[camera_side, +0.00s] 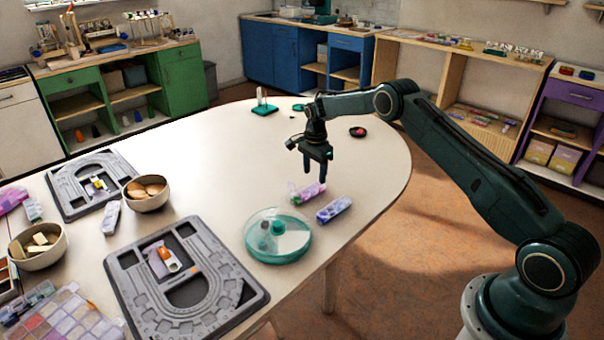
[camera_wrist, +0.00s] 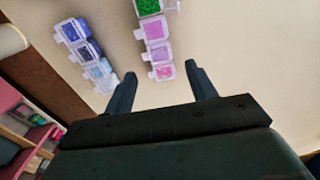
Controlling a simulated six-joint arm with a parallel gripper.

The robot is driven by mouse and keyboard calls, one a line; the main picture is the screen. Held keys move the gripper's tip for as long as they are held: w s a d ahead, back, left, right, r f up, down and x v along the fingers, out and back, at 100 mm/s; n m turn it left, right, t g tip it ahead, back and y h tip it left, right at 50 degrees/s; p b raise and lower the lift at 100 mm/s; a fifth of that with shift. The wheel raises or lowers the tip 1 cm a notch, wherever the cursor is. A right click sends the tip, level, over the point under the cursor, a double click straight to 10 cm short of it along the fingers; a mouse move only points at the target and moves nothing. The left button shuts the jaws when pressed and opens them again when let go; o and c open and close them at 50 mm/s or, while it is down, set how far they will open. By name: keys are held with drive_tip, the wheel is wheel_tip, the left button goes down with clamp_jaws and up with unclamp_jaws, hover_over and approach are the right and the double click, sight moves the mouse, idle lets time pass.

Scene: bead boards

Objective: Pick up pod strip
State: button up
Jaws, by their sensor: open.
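My gripper (camera_side: 315,178) is open and empty, pointing down above the table's right part. In the wrist view its fingertips (camera_wrist: 160,72) are apart. One pod strip (camera_side: 307,192) with green, pink and purple pods lies just below the gripper in the side view. In the wrist view this strip (camera_wrist: 155,30) runs up from between the fingertips, its far end cut off by the frame. A second pod strip (camera_side: 334,209), purple and blue, lies to its right; in the wrist view it is the strip (camera_wrist: 86,51) left of the fingers.
A round teal and clear dish (camera_side: 278,257) stands in front of the strips. Grey bead boards (camera_side: 200,309) and bowls (camera_side: 148,203) fill the left. Another pod strip (camera_side: 111,217) lies between the boards. A small dark dish (camera_side: 358,132) is behind the gripper. The table's right end is mostly clear.

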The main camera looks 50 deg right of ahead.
sight(314, 186)
drive_tip(key=shift+f, duration=0.55)
drive_tip(key=shift+f, duration=0.1)
drive_tip(key=shift+a+f, duration=0.1)
drive_tip(key=shift+f, duration=2.4)
drive_tip(key=shift+c, duration=0.3)
drive_tip(key=c, duration=0.8)
drive_tip(key=shift+r, duration=0.2)
wheel_tip(314, 186, up, 20)
drive_tip(key=shift+f, duration=0.15)
